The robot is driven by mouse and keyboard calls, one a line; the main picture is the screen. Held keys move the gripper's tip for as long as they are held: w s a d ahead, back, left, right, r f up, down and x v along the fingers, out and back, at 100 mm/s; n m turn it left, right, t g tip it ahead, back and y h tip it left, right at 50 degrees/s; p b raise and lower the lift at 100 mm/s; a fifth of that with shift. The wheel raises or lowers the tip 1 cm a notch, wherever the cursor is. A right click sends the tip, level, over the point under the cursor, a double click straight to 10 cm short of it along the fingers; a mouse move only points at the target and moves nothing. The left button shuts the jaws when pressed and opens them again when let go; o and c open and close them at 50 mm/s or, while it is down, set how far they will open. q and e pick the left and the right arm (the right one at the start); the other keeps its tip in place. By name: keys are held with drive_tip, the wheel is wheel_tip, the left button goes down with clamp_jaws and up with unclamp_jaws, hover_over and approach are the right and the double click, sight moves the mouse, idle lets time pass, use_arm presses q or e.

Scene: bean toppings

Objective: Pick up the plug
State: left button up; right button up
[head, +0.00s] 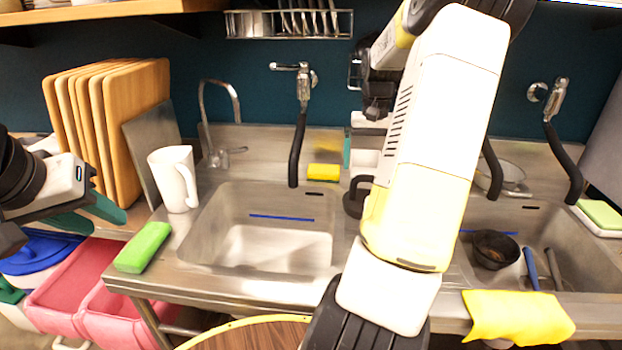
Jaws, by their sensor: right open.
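A dark round object (354,198), which looks like the plug, sits on the steel counter between the two sinks. My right forearm hides its right side. My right gripper (364,158) hangs down just above it, open, with one teal fingertip showing on the left. The rest of this gripper is mostly hidden behind my forearm, and I see no contact with the dark object. My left gripper (103,218) is at the far left, beside the counter, with its teal fingers apart and nothing between them.
The left sink (262,245) is empty apart from a blue strip. The right sink holds a dark bowl (495,250). A yellow cloth (517,315) hangs over the front edge.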

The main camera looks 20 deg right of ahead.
sight(366, 181)
drive_tip(key=shift+w+f, duration=0.1)
drive_tip(key=shift+f, duration=0.4)
wheel_tip(366, 181, down, 7)
drive_tip(key=shift+w+r, duration=0.1)
drive_tip(key=shift+w, duration=0.05)
drive_tip(key=shift+c, duration=0.4)
drive_tip(key=c, duration=1.4)
